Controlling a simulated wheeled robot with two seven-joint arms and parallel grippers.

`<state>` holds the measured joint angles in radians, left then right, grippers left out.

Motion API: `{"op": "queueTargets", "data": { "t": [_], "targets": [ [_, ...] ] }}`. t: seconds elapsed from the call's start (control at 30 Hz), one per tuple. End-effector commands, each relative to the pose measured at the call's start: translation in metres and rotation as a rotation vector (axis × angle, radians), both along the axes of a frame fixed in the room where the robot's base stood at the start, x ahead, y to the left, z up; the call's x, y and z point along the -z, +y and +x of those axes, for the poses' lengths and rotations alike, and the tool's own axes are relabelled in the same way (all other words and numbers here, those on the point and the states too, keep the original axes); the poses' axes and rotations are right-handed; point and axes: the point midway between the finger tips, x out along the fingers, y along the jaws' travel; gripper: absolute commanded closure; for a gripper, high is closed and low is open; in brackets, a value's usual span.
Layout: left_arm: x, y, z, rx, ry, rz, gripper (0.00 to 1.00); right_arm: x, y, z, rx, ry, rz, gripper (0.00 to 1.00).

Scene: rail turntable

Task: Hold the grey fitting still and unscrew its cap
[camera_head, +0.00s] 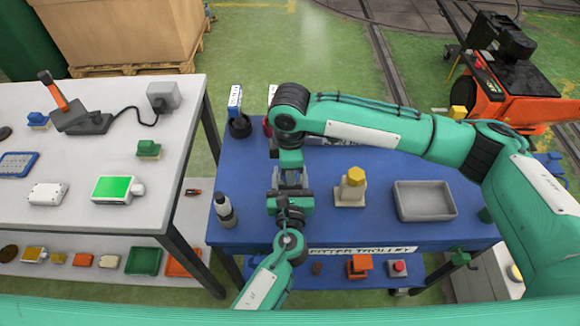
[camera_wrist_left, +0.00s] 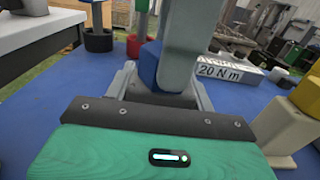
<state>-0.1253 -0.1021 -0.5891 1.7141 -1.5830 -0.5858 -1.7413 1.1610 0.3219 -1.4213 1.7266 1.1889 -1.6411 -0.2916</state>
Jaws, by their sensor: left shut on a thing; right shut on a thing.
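Both my grippers meet over the blue trolley top (camera_head: 320,232). My left gripper (camera_head: 291,183) comes in from the front and is shut on the grey fitting, which the jaws almost fully hide. My right gripper (camera_head: 290,168) reaches down from above and is shut on the fitting's blue cap (camera_wrist_left: 150,66). In the left wrist view the cap shows between the left fingers, partly behind a grey finger of my right gripper (camera_wrist_left: 185,50). I cannot tell how far the cap is turned.
A cream fitting with a yellow cap (camera_head: 352,188) stands close to the right. An empty grey tray (camera_head: 425,201) lies farther right. A dark-topped bottle (camera_head: 224,210) stands at the trolley's left edge. A block marked 20 N m (camera_wrist_left: 228,76) lies behind. A grey table (camera_head: 75,205) is at the left.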

Motion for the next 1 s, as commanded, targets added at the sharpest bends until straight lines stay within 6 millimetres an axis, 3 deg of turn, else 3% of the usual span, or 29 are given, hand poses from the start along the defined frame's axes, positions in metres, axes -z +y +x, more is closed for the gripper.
{"op": "queueTargets", "data": {
  "t": [0.4,0.7,0.73,0.83,1.0],
  "targets": [
    [0.0001,-0.0003,-0.0003,0.001,0.000,0.000,0.87,0.0013,-0.0007,0.0003,-0.426,0.001,-0.002,0.88],
    [0.0001,-0.0005,-0.0004,0.001,0.000,0.000,0.87,0.0016,-0.0007,0.0003,-0.457,0.001,-0.002,0.88],
    [0.0000,-0.0005,-0.0004,0.001,0.000,0.000,0.87,0.0017,-0.0007,0.0003,-0.456,0.001,-0.002,0.60],
    [0.0001,-0.0004,-0.0003,0.001,0.000,0.000,0.87,0.0015,-0.0006,0.0001,-0.456,0.001,-0.001,0.41],
    [0.0001,-0.0003,-0.0002,0.001,0.000,0.000,0.87,0.0008,-0.0003,0.0001,-0.456,0.001,-0.001,0.39]
  ]
}}
